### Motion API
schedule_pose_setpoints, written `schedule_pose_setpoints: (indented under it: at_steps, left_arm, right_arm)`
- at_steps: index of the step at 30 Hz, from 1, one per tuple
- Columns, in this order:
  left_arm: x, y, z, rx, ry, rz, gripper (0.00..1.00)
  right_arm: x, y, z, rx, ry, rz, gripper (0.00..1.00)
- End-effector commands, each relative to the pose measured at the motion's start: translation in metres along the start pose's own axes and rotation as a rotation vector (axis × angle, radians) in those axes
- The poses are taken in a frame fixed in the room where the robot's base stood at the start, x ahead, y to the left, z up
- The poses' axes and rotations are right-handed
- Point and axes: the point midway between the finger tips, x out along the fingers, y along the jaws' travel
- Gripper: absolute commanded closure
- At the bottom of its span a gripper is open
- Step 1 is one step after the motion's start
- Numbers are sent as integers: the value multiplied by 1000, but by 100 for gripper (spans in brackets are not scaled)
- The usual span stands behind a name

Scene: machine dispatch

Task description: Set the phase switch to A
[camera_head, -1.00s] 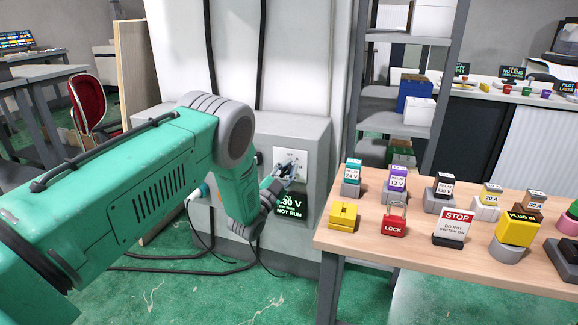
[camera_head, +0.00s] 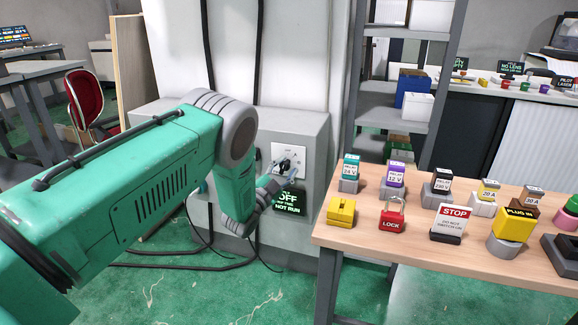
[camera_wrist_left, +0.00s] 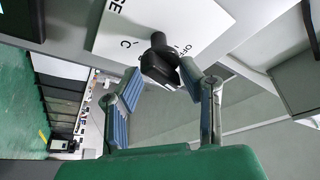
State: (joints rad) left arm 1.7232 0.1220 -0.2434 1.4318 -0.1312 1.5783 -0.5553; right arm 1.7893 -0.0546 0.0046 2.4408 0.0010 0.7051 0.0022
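The phase switch is a black knob (camera_head: 287,164) on a white plate (camera_head: 276,151) on the grey machine box. In the left wrist view the knob (camera_wrist_left: 160,60) stands on the plate between the printed letter C and the word OFF; the letter A is not visible. I cannot tell which mark it points to. My left gripper (camera_head: 272,185) is just in front of the plate. In the left wrist view its fingers (camera_wrist_left: 162,76) are spread apart with the knob at their tips; contact is unclear. A display (camera_head: 289,200) below reads OFF and NOT RUN. My right gripper is not in view.
A wooden table (camera_head: 400,250) at the right holds relay blocks, a red lock (camera_head: 392,218), a STOP sign (camera_head: 450,221) and a yellow PLUG IN block (camera_head: 514,224). Grey shelves (camera_head: 390,100) stand behind. Black cables hang beside the grey box (camera_head: 308,130).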

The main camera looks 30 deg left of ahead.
Motion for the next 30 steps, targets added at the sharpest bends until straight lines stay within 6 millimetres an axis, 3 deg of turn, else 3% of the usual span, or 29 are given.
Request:
schedule_pose_setpoints:
  at_steps: [11,24,30]
  left_arm:
    - [-3,-2,-6,1,10,-4,67]
    - [-89,-1,1,-1,4,-3,67]
    - [-113,-1,2,-1,5,-3,67]
  right_arm:
    - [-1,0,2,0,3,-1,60]
    - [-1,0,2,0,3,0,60]
    - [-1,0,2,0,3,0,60]
